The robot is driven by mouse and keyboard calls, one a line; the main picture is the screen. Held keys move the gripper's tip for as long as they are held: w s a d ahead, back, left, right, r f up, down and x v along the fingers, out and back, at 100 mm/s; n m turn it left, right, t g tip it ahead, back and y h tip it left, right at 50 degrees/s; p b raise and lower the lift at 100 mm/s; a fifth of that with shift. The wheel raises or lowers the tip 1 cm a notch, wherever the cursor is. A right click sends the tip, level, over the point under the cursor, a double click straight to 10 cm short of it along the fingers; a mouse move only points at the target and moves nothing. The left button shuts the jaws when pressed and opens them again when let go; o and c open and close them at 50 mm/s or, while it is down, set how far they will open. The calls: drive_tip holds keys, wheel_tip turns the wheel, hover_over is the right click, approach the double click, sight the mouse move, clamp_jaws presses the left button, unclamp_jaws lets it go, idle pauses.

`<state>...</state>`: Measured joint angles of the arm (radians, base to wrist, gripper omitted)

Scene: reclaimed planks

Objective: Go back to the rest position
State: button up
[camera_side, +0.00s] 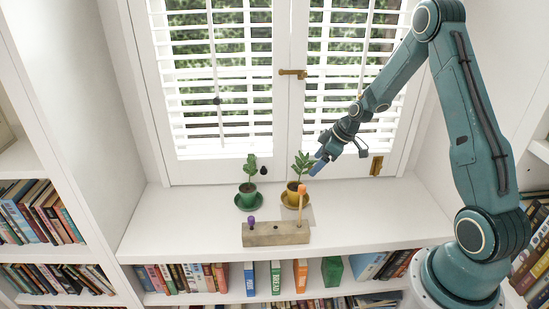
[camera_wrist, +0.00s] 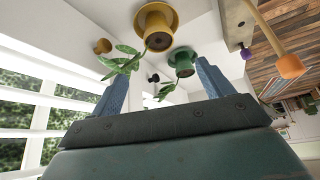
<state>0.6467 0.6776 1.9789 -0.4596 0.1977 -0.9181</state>
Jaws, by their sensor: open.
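My gripper (camera_side: 341,157) is raised in front of the right window shutter, above and to the right of the yellow potted plant. Its blue fingers are spread in the wrist view (camera_wrist: 160,90), with nothing held between them. The yellow pot (camera_side: 293,193) stands on a yellow saucer, and its leaves show close to one finger in the side view. The green pot (camera_side: 248,192) stands on a green saucer to its left. Both plants also appear upside down in the wrist view, the yellow pot (camera_wrist: 155,30) nearer the top.
A wooden block (camera_side: 276,235) sits at the shelf's front, bearing an upright orange-topped stick (camera_side: 301,205) and a short purple-topped peg (camera_side: 251,221). Shutters (camera_side: 220,85) stand behind. Books (camera_side: 185,277) fill the lower shelf. The white shelf top (camera_side: 180,220) is clear at left.

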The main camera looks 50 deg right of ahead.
drive_tip(key=s+a+r+m+h, duration=0.1)
drive_tip(key=s+a+r, duration=0.4)
drive_tip(key=r, duration=0.5)
drive_tip(key=s+a+r+m+h, duration=0.1)
drive_tip(key=s+a+r, duration=0.3)
drive_tip(key=a+r, duration=0.45)
drive_tip(key=s+a+r+m, duration=0.1)
drive_tip(key=s+a+r, duration=0.1)
drive_tip(key=s, duration=0.6)
drive_tip(key=s+a+r+m, duration=0.1)
drive_tip(key=s+a+r, duration=0.2)
drive_tip(key=s, duration=0.5)
drive_tip(key=shift+a+r+m, duration=0.25)
drive_tip(key=shift+r+m, duration=0.05)
drive_tip(key=shift+r, duration=0.4)
drive_tip(key=shift+s, duration=0.75)
drive_tip(key=shift+w, duration=0.1)
